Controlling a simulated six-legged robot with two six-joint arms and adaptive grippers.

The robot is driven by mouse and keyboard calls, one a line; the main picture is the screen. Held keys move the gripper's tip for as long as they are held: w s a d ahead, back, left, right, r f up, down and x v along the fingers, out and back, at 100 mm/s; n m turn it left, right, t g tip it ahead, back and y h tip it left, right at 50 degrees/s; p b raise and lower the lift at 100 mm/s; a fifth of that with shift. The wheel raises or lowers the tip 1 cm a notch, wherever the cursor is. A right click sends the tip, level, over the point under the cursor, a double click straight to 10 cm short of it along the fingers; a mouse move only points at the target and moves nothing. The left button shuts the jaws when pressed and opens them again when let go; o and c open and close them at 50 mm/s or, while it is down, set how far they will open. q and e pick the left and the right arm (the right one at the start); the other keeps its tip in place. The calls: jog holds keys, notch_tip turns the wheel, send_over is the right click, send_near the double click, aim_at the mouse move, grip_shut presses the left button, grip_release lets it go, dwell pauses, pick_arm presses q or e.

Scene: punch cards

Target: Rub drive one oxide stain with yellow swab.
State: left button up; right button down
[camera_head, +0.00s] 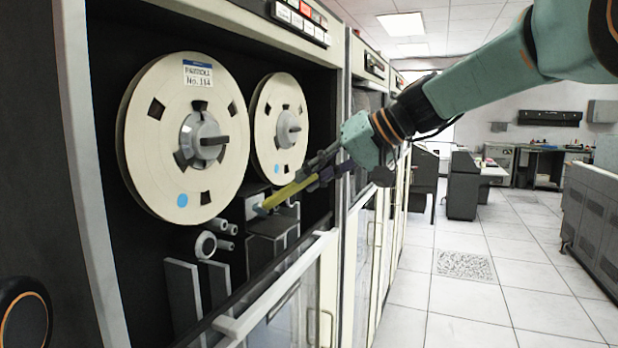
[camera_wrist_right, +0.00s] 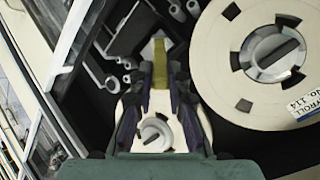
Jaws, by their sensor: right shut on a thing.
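My right gripper (camera_head: 322,170) comes in from the right and is shut on the yellow swab (camera_head: 287,192). The swab points left and slightly down. Its pale tip (camera_head: 262,208) is in front of the grey head block (camera_head: 268,247) below the right reel; I cannot tell if they touch. In the right wrist view the swab (camera_wrist_right: 160,66) stands out between the fingers of the gripper (camera_wrist_right: 161,88), its tip towards the dark drive parts. No oxide stain can be made out. My left gripper is not in view.
The tape drive has a left reel (camera_head: 160,130) labelled Payroll No. 114 and a right reel (camera_head: 277,120). Guide rollers (camera_head: 206,245) sit below the left reel. A glass door frame (camera_head: 290,275) rises below the head block. The tiled aisle (camera_head: 470,310) is clear.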

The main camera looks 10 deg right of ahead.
jog(key=s+d, duration=0.1)
jog(key=d, duration=0.1)
jog(key=s+d+b, duration=0.1)
jog(key=s+d, duration=0.1)
dwell(0.3)
jog(key=shift+d, duration=0.1)
jog(key=shift+s+d, duration=0.45)
jog(key=shift+d, duration=0.15)
jog(key=shift+s+d, duration=0.4)
jog(key=shift+d, duration=0.2)
